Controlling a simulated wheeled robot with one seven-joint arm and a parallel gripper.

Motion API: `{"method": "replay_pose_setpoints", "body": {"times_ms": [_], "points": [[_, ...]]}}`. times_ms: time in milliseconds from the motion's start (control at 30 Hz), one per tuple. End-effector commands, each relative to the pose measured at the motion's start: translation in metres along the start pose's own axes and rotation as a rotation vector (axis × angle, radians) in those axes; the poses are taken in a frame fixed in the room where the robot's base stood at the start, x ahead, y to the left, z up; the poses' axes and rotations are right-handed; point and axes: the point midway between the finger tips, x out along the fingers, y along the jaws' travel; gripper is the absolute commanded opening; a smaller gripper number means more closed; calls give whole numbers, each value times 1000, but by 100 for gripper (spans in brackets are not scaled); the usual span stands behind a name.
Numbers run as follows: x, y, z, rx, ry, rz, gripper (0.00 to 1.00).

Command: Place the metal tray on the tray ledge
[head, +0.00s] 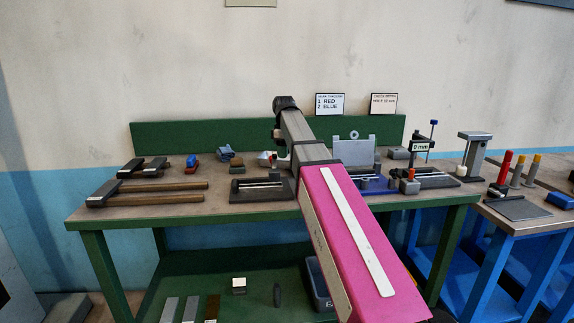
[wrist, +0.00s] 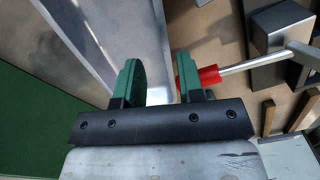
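In the wrist view my gripper (wrist: 160,82) has its two green-padded fingers apart, with a clear gap between them. A large grey metal surface with a pale raised edge (wrist: 152,45) runs behind and between the fingers. It may be the metal tray, but I cannot tell for sure, nor whether the fingers touch it. In the head view an upright grey metal panel (head: 352,152) stands at the back of the green bench, partly behind my arm. I cannot make out the tray ledge. My fingertips are not clear in the head view.
A red-ended metal rod (wrist: 208,75) lies close beside the right finger. The green bench (head: 220,212) carries hammers (head: 150,200), a blue part (head: 225,152) and a gauge stand (head: 420,147). A blue-framed table (head: 530,225) stands at right.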

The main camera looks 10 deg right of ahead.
Motion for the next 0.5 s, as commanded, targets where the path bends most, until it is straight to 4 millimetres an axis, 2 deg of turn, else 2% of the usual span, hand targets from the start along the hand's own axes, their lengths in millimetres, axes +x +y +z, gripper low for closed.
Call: {"method": "replay_pose_setpoints", "body": {"times_ms": [233, 500], "points": [[34, -4, 1, 0, -1, -1, 35], [41, -3, 1, 0, 0, 1, 35]]}}
